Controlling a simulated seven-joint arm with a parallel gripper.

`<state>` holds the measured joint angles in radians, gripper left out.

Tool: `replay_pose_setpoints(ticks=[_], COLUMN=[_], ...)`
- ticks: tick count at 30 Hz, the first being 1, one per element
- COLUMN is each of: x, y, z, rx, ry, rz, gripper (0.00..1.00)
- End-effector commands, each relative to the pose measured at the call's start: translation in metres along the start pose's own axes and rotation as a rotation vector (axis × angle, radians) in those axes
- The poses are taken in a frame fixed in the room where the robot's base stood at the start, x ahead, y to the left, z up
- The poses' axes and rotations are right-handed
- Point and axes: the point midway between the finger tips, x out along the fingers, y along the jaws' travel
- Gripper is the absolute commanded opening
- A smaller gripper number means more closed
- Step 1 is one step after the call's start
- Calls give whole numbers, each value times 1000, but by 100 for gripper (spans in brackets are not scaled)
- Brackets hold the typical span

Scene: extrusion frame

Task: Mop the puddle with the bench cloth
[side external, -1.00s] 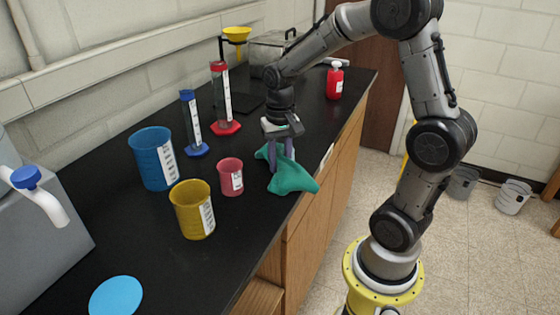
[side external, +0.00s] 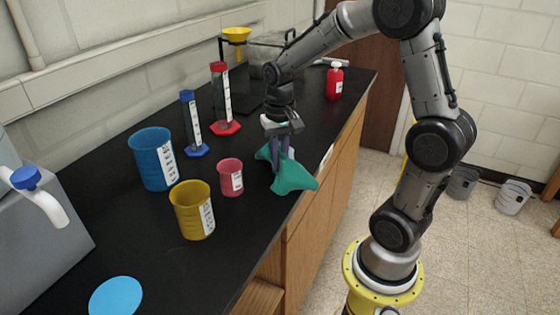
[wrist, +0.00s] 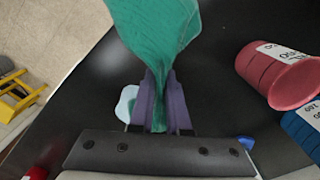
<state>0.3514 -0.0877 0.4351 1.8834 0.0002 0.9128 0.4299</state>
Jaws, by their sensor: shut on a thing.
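The green bench cloth (side external: 291,178) hangs bunched from my gripper (side external: 280,162), over the black bench near its front edge. My gripper is shut on the cloth, which also shows between the purple fingers in the wrist view (wrist: 158,30). I cannot tell whether the cloth's lower folds touch the bench. A small pale blue puddle (wrist: 126,103) lies on the bench just left of the fingers in the wrist view. In the side view only a pale sliver of it (side external: 291,153) shows beside the fingers.
A pink beaker (side external: 230,178) stands close left of the cloth, with yellow (side external: 192,212) and blue (side external: 153,160) beakers beyond. Blue-based (side external: 196,150) and red-based (side external: 226,127) cylinders stand behind. A red bottle (side external: 335,82) is farther back. A flat light-blue disc (side external: 115,297) lies in front.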

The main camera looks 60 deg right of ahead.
Motion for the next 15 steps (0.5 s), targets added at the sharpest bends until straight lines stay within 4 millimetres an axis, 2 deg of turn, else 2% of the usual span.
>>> replay_pose_setpoints(ticks=[5,12,15], x=[-7,8,7], y=[0,16,22], z=[0,-15,-22], rx=[0,4,4], ry=[2,-2,1], rz=[-1,1,0], gripper=[0,0,0])
